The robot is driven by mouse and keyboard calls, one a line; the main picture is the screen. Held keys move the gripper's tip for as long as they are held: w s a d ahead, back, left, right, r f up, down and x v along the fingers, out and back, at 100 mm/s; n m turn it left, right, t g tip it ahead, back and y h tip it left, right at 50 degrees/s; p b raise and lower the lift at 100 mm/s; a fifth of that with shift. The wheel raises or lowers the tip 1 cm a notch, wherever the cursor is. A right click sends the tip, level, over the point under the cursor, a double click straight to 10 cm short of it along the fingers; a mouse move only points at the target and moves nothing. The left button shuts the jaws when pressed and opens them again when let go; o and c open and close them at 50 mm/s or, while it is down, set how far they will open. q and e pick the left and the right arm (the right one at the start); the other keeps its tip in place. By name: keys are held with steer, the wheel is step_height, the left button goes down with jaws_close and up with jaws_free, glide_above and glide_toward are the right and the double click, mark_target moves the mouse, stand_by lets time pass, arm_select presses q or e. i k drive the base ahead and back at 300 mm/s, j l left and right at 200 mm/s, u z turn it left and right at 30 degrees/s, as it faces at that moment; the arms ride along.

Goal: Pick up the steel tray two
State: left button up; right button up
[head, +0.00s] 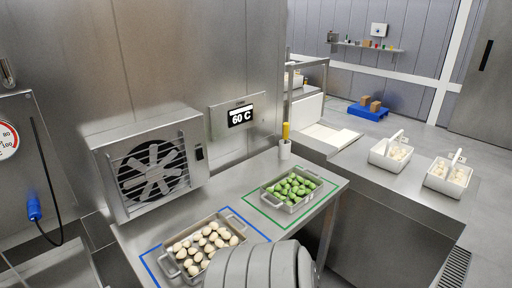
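One steel tray (240,229) with handles holds several cream-coloured filled pasta pieces (201,247). It sits inside a blue outline (150,262) on the steel table (246,182). Another steel tray (300,204) holds several green pieces (290,186) and sits inside a green outline (318,216), farther back and right. No label shows which one is tray two. A grey ribbed part of my own arm covers the bottom middle, in front of the cream tray's lower right corner. Neither gripper's fingers are in view.
A fan unit (152,172) and a 60 C display (240,116) stand behind the table. Two white containers (391,154) (447,178) sit on the right counter. Floor is open at right.

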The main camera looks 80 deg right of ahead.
mark_target(289, 191)
steer(key=z, duration=2.95)
